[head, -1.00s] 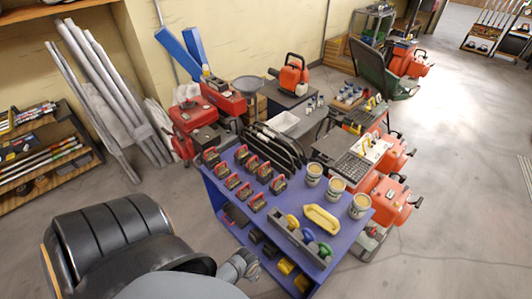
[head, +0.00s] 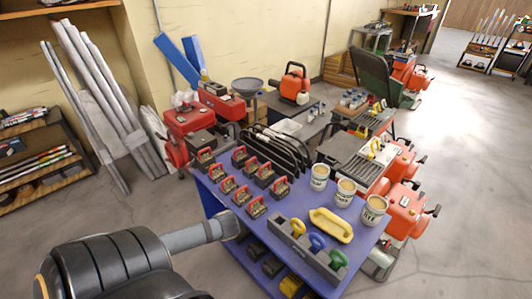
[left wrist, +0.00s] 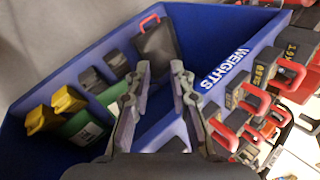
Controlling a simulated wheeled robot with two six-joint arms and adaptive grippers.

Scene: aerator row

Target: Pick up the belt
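I cannot identify a belt for certain. Several black curved bands (head: 275,150) stand in a row at the back of the blue table (head: 232,192) in the head view; they may be belts, but I cannot tell. My left gripper (head: 229,226) is at the table's near left edge, its fingers mostly unclear there. In the left wrist view, its two fingers (left wrist: 160,68) are apart and empty, facing the blue shelf unit (left wrist: 215,35) marked WEIGHTS. A black block with a red handle (left wrist: 157,42) lies beyond the fingertips. My right gripper is in neither view.
Red-handled weights (head: 243,184), cans (head: 345,191), a yellow handled piece (head: 331,225) and a grey holder (head: 300,245) crowd the tabletop. Yellow-topped blocks (left wrist: 68,101) sit on the lower shelf. Red machines (head: 405,207) stand close on the right. Floor is open at left.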

